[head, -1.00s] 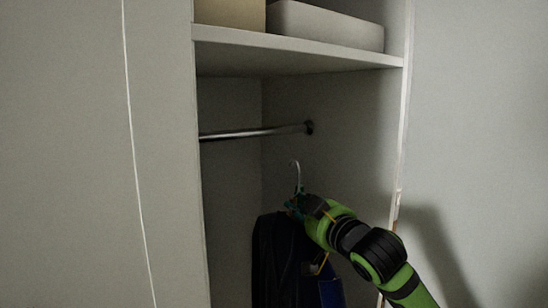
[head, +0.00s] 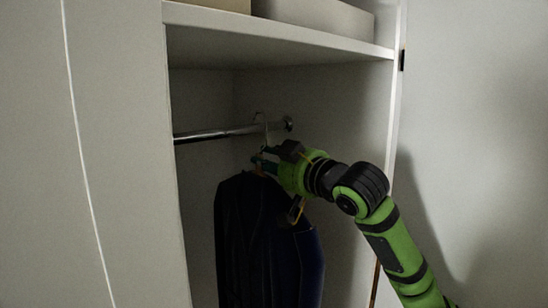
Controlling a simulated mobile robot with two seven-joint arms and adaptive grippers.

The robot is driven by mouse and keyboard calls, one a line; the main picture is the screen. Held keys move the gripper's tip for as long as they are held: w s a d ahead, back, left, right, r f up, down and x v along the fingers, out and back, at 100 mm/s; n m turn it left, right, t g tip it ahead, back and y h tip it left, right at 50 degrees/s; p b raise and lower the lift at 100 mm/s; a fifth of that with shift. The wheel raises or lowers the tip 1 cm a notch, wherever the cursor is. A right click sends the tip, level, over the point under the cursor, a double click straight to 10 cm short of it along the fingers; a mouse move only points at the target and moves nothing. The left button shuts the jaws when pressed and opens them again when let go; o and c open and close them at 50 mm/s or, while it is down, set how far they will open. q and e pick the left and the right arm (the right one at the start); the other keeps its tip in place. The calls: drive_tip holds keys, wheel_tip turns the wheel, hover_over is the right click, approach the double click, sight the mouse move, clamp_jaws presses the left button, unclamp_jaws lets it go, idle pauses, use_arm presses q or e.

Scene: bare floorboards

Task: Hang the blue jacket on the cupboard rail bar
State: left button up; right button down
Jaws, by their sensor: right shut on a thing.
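The blue jacket (head: 262,240) hangs from a hanger inside the cupboard, dark navy, with its lower end cut off by the picture edge. My right gripper (head: 262,162) is shut on the hanger at its neck, just above the jacket's collar. The hanger's hook (head: 259,118) shows at the height of the rail bar (head: 215,134), near the bar's right end. I cannot tell whether the hook rests on the bar or is only beside it. The rail bar is a metal rod across the cupboard. My left gripper is not in view.
A shelf (head: 280,50) runs above the rail and carries a tan box (head: 215,4) and a pale box (head: 318,15). The cupboard's right side edge (head: 394,120) stands close to my right arm. The rail is bare to the left of the hook.

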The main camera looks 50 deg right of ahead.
sight(285, 197)
drive_tip(key=shift+w+d+r+p, duration=0.1)
drive_tip(key=shift+w+p, duration=0.2)
drive_tip(key=shift+w, duration=0.3)
drive_tip(key=shift+w+d+r+p, duration=0.1)
drive_tip(key=shift+w+p, duration=0.15)
drive_tip(key=shift+w, duration=0.3)
drive_tip(key=shift+w+d+p, duration=0.2)
drive_tip(key=shift+w+p, duration=1.3)
drive_tip(key=shift+w, duration=0.7)
drive_tip(key=shift+s+f+b, duration=0.1)
drive_tip(key=shift+f+b, duration=1.1)
drive_tip(key=shift+f, duration=0.15)
drive_tip(key=c, duration=1)
unclamp_jaws()
drive_tip(key=shift+f, duration=0.1)
drive_tip(key=s, duration=0.4)
drive_tip(key=s+a, duration=0.1)
drive_tip(key=s, duration=0.3)
drive_tip(key=s+a, duration=0.1)
drive_tip(key=s, duration=0.3)
drive_tip(key=shift+a, duration=0.1)
